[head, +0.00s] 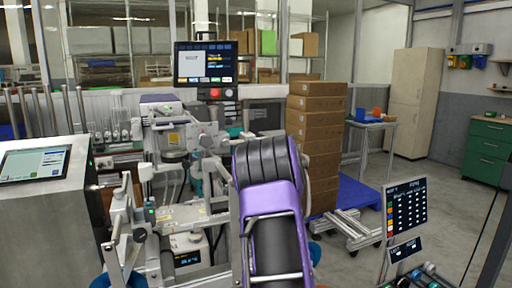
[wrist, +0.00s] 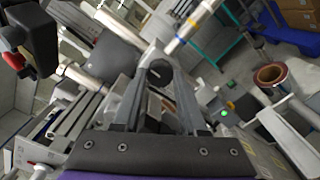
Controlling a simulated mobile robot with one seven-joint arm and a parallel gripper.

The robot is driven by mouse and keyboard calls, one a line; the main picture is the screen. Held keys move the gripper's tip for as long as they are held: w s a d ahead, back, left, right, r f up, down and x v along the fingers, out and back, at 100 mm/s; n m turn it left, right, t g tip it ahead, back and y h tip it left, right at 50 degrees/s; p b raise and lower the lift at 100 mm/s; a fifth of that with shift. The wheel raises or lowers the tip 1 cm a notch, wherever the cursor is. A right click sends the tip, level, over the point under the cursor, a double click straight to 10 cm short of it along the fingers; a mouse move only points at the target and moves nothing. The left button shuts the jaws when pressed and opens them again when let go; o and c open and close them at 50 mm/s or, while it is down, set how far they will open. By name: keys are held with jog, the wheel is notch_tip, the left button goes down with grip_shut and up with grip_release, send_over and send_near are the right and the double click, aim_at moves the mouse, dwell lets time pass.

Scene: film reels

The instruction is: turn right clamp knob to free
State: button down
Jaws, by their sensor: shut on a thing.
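In the head view my purple arm reaches forward to the machine (head: 180,215) and hides the gripper and the held knob.
A control screen (head: 206,62) stands above the machine. A grey console with a tablet (head: 35,164) is at left. Stacked cartons (head: 316,130) stand behind my arm, and a display panel (head: 405,207) is at front right. Open floor lies farther right.

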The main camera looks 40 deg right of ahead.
dwell(0.5)
jog(key=shift+c, duration=2.2)
grip_release()
jog(key=v, duration=1.7)
jog(key=shift+s, duration=0.25)
jog(key=shift+w, duration=0.1)
